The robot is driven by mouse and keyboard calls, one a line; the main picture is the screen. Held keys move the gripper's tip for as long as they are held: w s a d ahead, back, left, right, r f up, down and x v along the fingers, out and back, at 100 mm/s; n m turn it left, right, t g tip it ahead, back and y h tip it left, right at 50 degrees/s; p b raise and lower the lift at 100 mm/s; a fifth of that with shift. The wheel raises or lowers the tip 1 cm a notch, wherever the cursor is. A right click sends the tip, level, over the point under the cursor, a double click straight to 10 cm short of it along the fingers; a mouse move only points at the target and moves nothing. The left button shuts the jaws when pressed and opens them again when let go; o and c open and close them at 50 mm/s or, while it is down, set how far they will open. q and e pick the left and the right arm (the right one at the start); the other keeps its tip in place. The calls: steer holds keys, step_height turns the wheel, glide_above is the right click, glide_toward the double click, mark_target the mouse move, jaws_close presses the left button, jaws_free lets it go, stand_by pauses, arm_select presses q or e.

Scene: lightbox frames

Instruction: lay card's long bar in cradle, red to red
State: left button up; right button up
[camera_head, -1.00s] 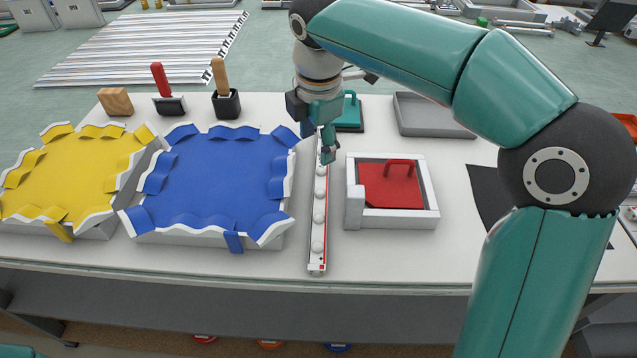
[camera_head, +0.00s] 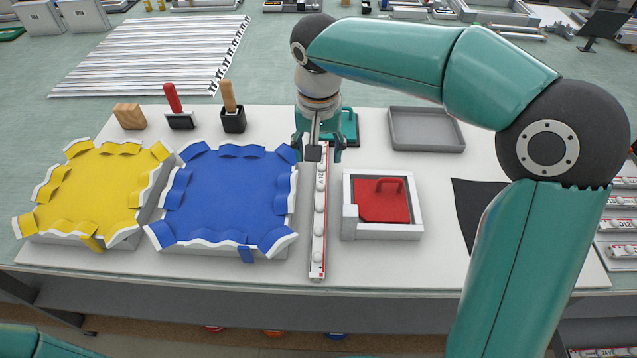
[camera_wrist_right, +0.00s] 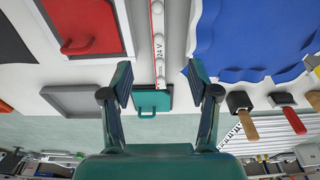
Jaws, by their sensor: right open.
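A long white bar (camera_head: 319,225) with several round domes and red marks near its ends lies on the table between the blue-lined tray and the red-lidded box. In the right wrist view the bar (camera_wrist_right: 158,30) carries the print "24 V". My right gripper (camera_head: 319,152) is open over the bar's far end, its fingers apart on either side. The right wrist view shows the open fingers (camera_wrist_right: 160,78) with nothing held and the bar's end between them. I cannot tell its height above the bar. I cannot make out the card or the cradle. My left gripper is out of view.
The blue tray (camera_head: 151,236) is close left of the bar, with a yellow tray (camera_head: 120,241) beyond. A white box (camera_head: 382,232) with a red lid (camera_head: 383,200) stands right. A teal handled block (camera_head: 349,125) and grey tray (camera_head: 428,149) are behind.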

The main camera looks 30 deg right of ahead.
steer(key=r, duration=0.1)
steer(key=p, duration=0.1)
glide_above(320, 195)
steer(key=f, duration=1.1)
steer(key=shift+s+a+f, duration=0.2)
steer(key=shift+s, duration=0.05)
steer(key=shift+w+d+f+p, duration=0.15)
steer(key=shift+f+p, duration=0.6)
steer(key=shift+f, duration=1.9)
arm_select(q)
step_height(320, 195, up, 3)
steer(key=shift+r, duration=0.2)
arm_select(e)
jaws_close()
